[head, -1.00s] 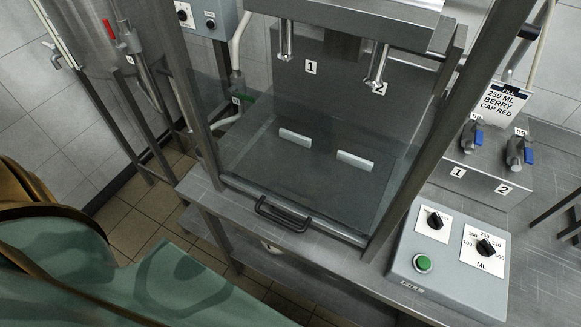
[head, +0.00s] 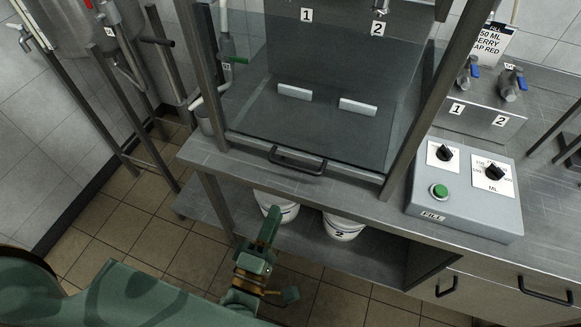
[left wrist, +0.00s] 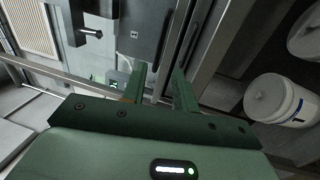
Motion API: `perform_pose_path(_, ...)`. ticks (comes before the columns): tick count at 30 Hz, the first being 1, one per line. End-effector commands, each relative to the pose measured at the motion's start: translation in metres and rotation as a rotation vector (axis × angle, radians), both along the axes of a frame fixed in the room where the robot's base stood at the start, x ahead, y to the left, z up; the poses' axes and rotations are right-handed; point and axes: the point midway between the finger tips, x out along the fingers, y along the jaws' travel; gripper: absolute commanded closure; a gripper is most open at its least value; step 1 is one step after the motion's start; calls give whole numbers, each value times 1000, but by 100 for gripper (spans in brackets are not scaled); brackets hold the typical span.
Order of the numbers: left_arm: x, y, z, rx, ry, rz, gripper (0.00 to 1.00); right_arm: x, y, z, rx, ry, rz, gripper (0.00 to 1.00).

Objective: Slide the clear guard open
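The clear guard (head: 330,120) is a see-through pane in a grey metal frame, and its lower edge is down at the bench top. Its black bar handle (head: 297,160) sits along the bottom edge. My left gripper (head: 268,220) is below and in front of the handle, apart from it, over the floor side of the bench. In the left wrist view, its two green fingers (left wrist: 160,82) stand apart with nothing clearly held between them. My right gripper is not in view.
A grey control box (head: 465,195) with two knobs and a green button stands right of the guard. White buckets (head: 343,227) stand on the shelf under the bench. A steel tank with pipes is at the upper left. The tiled floor in front is open.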

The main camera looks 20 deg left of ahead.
Motion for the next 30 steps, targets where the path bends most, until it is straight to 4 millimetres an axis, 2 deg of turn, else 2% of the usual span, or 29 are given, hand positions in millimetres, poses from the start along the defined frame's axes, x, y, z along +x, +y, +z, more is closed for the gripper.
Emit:
perform_pose_path(3,31,-1,7,1,-5,1,71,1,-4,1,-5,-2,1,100)
perform_pose_path(9,81,-3,16,4,-3,1,71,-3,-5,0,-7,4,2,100)
perform_pose_path(15,115,-4,21,6,-2,0,71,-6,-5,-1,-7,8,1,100)
perform_pose_path(21,128,-4,23,6,1,-1,71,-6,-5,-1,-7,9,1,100)
perform_pose_path(28,129,-4,23,6,1,-1,71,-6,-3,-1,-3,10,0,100)
perform_pose_path(29,129,-4,23,6,1,-1,74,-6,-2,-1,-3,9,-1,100)
perform_pose_path(30,129,-4,23,6,1,-1,85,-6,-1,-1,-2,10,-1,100)
